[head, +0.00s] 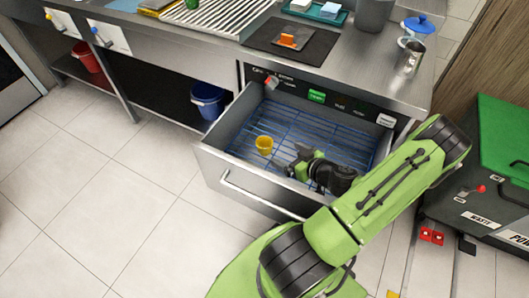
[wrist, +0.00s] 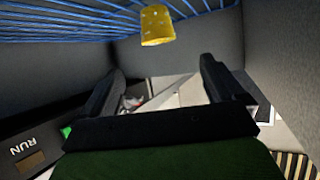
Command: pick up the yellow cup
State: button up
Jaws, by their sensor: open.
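The yellow cup (head: 264,145) stands on the blue wire rack inside the open drawer (head: 241,186), toward the drawer's left side. It also shows at the top of the wrist view (wrist: 157,26), beyond my fingertips and apart from them. My gripper (head: 286,170) is inside the drawer, just right of the cup in the head view. In the wrist view my gripper (wrist: 162,84) has its two dark fingers spread wide with nothing between them.
The drawer walls rise close around my gripper. A control panel with a green button (head: 316,96) lies behind the drawer. A green-lidded waste bin (head: 505,140) stands at right.

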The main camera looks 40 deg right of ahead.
aim_at(260, 139)
jog(key=b+x, duration=0.2)
jog(key=x, duration=1.3)
jog(key=shift+w+d, duration=0.2)
jog(key=shift+w, duration=0.15)
jog(key=shift+c, duration=0.3)
jog(key=c, duration=1)
jog(key=shift+r, duration=0.2)
